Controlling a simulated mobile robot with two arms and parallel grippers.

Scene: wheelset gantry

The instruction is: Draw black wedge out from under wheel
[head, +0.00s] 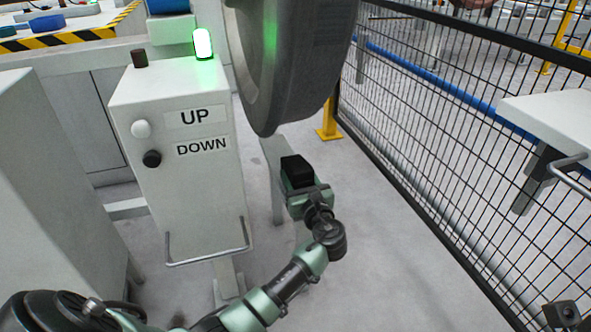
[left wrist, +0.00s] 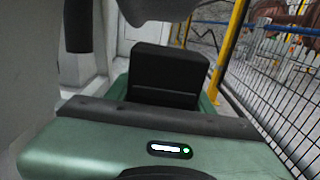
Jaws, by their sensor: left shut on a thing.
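The black wedge (head: 296,170) is a dark block at the end of my left arm in the head view. My left gripper (head: 303,186) is shut on it. The left wrist view shows the wedge (left wrist: 168,76) upright just beyond the green gripper body; the fingertips are not clear there. The big grey wheel (head: 285,65) hangs above and behind the wedge in the head view, and a gap shows between its lower rim and the wedge. Part of the wheel (left wrist: 155,8) shows at the top of the wrist view. My right gripper is not in view.
A white control box (head: 185,205) with UP and DOWN buttons and a lit green lamp (head: 202,43) stands left of the wheel. A black mesh fence (head: 440,120) runs along the right. A white table (head: 550,118) is at far right. Floor between is clear.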

